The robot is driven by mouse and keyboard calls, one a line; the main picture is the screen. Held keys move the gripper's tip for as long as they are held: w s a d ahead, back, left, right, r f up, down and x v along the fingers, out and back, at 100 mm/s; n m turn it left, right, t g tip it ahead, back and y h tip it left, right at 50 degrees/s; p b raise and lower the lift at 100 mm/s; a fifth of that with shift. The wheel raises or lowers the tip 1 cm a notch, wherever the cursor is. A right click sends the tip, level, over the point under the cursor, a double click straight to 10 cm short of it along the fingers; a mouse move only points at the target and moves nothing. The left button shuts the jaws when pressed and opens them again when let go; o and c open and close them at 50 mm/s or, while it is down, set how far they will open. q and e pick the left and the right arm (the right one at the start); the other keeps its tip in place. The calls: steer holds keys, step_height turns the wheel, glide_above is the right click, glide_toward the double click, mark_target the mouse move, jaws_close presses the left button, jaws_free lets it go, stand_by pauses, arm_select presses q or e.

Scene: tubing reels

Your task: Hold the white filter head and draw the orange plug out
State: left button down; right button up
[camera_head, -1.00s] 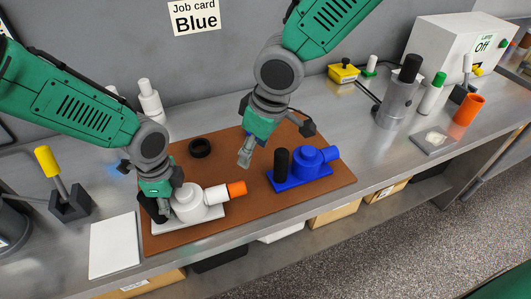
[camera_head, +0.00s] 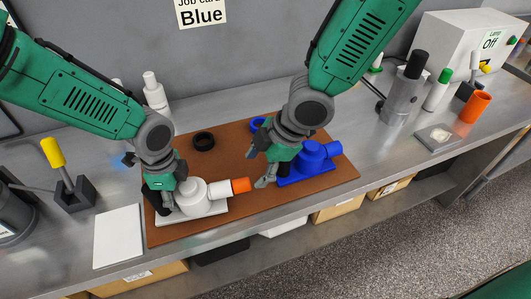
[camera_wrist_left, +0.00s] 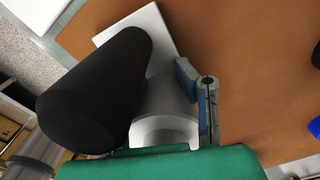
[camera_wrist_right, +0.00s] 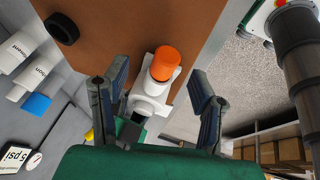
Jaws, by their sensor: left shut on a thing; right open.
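The white filter head (camera_head: 195,197) sits on its white base on the brown mat, and the orange plug (camera_head: 241,185) is seated in its right-hand spout. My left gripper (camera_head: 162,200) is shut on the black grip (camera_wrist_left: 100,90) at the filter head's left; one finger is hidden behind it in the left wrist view. My right gripper (camera_head: 258,168) is open and empty, above and right of the orange plug. In the right wrist view the plug (camera_wrist_right: 165,63) shows between the spread fingers (camera_wrist_right: 160,80), apart from them.
A blue filter head (camera_head: 312,155) stands close to the right gripper, partly behind it. A black ring (camera_head: 203,141) and a blue ring (camera_head: 258,124) lie on the mat (camera_head: 225,150). A white pad (camera_head: 118,236) lies at left.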

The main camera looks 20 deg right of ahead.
mark_target(248, 178)
steer(key=shift+x, duration=2.75)
steer(key=c, duration=1.2)
jaws_close()
